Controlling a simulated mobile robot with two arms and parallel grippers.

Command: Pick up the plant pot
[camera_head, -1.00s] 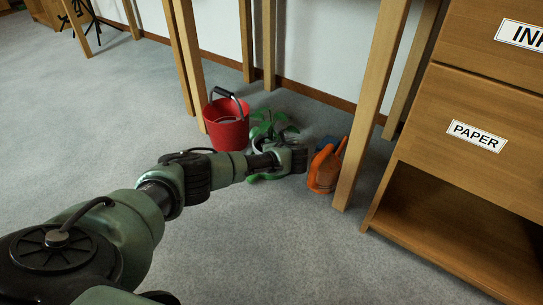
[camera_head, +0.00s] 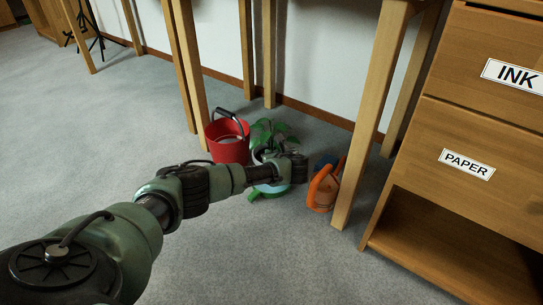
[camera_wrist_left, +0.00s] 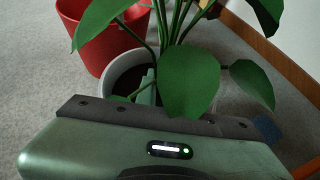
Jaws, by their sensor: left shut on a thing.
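The plant pot (camera_head: 258,154) is light grey and holds a leafy green plant (camera_head: 270,130). It is mostly hidden behind my left gripper (camera_head: 287,168) in the head view. In the left wrist view the pot (camera_wrist_left: 122,76) is directly in front of the gripper body, with a finger (camera_wrist_left: 148,88) at its rim. My left gripper is shut on the pot, which seems to hang slightly above the floor. Leaves cover part of the rim. My right gripper is not in view.
A red bucket (camera_head: 228,147) stands just left of the pot. An orange watering can (camera_head: 322,188) stands close on the right, by a wooden leg (camera_head: 362,135). A green object (camera_head: 262,192) lies below the gripper. A drawer cabinet (camera_head: 450,195) is at right; open carpet lies left.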

